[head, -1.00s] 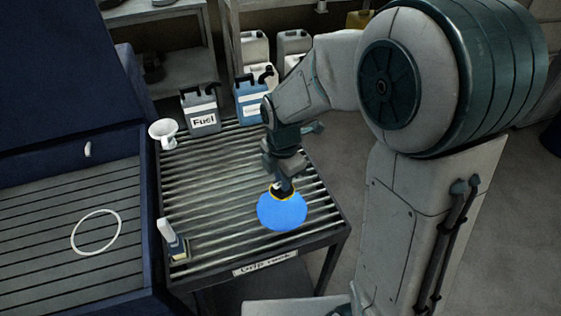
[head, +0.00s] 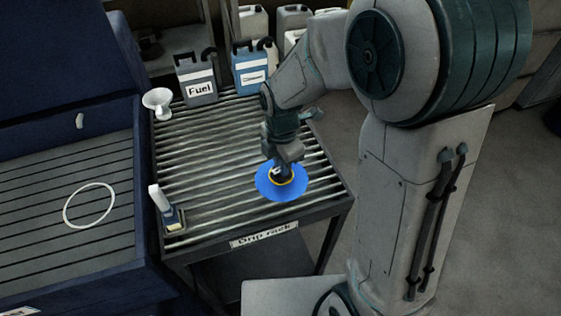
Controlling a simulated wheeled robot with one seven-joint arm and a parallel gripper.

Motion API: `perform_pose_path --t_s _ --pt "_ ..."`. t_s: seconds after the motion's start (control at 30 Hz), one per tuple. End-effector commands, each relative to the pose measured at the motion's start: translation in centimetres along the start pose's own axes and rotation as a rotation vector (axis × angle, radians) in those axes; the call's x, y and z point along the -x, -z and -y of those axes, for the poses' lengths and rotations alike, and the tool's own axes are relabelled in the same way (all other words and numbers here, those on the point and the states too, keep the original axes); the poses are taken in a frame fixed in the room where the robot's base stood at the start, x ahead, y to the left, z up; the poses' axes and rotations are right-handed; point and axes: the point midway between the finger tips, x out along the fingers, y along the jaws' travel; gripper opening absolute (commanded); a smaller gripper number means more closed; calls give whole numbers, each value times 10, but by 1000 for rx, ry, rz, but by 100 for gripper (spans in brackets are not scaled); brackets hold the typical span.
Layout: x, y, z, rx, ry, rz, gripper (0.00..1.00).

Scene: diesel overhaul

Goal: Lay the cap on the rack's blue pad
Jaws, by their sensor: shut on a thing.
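The cap (head: 287,180), dark with a yellow rim, is held in my gripper (head: 281,170) in the head view. My gripper points down and is shut on the cap. The round blue pad (head: 262,187) lies on the drip rack (head: 215,150), towards its front right. The cap appears over the middle of the pad, with blue showing around it. I cannot tell whether the cap touches the pad. The gripper hides part of the cap.
A grey Fuel can (head: 198,90), a blue can (head: 251,75) and a white funnel (head: 158,103) stand at the rack's back. A brush-like item (head: 167,212) is at its front left. A white ring (head: 68,207) marks the blue bench at left. The rack's middle slats are clear.

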Motion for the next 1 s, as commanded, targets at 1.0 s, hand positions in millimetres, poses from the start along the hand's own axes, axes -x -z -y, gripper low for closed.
perform_pose_path --t_s 1.0 --pt "112 0 -1 0 -4 1 40"
